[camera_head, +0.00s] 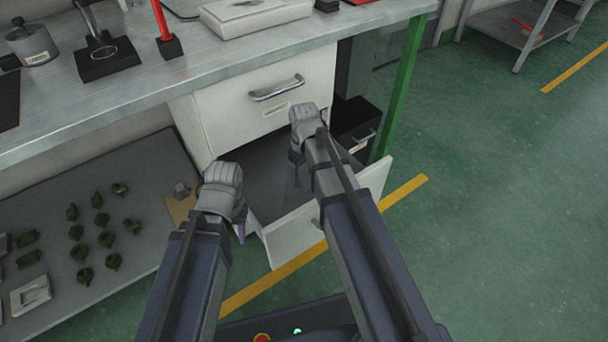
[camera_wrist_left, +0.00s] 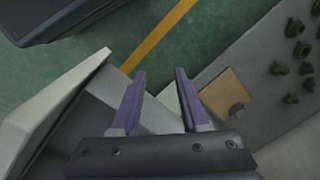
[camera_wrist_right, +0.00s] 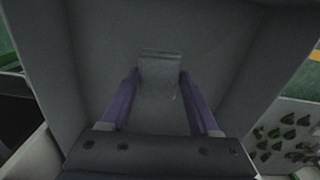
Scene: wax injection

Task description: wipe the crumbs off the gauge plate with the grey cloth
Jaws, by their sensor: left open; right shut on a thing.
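The grey cloth (camera_wrist_right: 160,75) is a small folded piece over the floor of the open drawer, between the fingers of my right gripper (camera_wrist_right: 159,77). In the head view, my right gripper (camera_head: 295,168) reaches into the drawer, and its wrist hides the cloth. It is shut on the cloth. My left gripper (camera_wrist_left: 160,73) is open and empty at the drawer's left side; it also shows in the head view (camera_head: 240,232). I cannot tell which thing is the gauge plate, and no crumbs are clear.
The open drawer (camera_head: 292,240) juts out below the bench (camera_head: 220,65). A shut drawer with a handle (camera_head: 277,88) is above it. A black gauge stand (camera_head: 105,60) and a pale tray (camera_head: 250,18) stand on the bench. Several green parts (camera_head: 76,232) lie on the lower shelf at left.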

